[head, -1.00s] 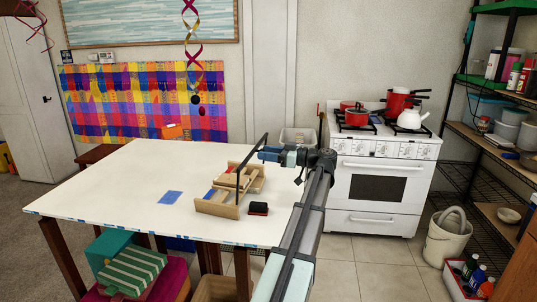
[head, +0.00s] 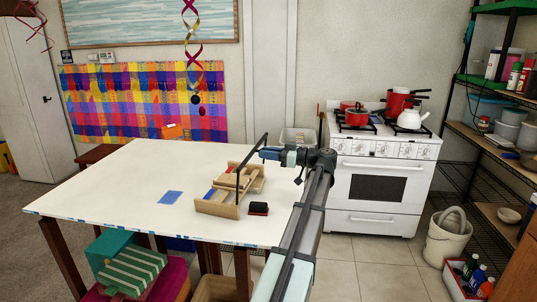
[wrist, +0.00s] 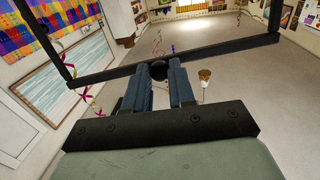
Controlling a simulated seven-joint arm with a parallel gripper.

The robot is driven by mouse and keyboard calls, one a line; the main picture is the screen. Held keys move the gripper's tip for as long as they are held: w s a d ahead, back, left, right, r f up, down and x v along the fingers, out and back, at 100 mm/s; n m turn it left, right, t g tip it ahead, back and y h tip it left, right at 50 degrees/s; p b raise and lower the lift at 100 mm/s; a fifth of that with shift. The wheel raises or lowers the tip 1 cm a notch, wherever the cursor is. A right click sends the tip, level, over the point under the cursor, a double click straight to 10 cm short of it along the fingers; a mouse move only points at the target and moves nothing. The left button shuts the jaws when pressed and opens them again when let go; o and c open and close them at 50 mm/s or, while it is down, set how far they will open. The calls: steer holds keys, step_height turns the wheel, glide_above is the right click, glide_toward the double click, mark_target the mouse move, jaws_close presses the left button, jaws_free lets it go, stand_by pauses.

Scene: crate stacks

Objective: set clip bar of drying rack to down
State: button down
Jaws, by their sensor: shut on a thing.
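The drying rack (head: 217,210) is a low wooden frame near the table's right edge. Its black clip bar (head: 252,152) is a thin frame that stands raised above the wood. The bar also crosses the wrist view (wrist: 220,51), with a side arm at each end. My gripper (head: 262,153) comes from the right and meets the bar's top rail. In the wrist view my two blue-grey fingers (wrist: 159,70) are shut on the middle of this rail. The far side arm is mostly hidden in the head view.
The white table (head: 120,190) is mostly clear. A blue cloth square (head: 170,197) lies left of the rack. A small black and red block (head: 258,209) sits just right of it. A white stove (head: 380,185) with pots stands beyond my arm.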

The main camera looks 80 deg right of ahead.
steer(key=shift+w+r, duration=0.1)
steer(key=shift+w, duration=0.05)
steer(key=w+d+r+g, duration=0.1)
steer(key=w+d+g, duration=0.1)
steer(key=w+g, duration=0.8)
steer(key=shift+w+d+f+g+y, duration=0.15)
steer(key=shift+w+d+f+g, duration=0.15)
steer(key=shift+w+f, duration=1.35)
steer(key=shift+w+d+f+g+y, duration=0.3)
steer(key=shift+w+f, duration=1.05)
steer(key=shift+w, duration=0.65)
steer(key=shift+w+d+f+g+y, duration=0.15)
steer(key=shift+w+f+g, duration=0.25)
steer(key=shift+w+f, duration=1.25)
steer(key=shift+w+r, duration=0.15)
steer(key=c, duration=1)
jaws_free()
steer(key=shift+d, duration=0.1)
steer(key=shift+o, duration=0.3)
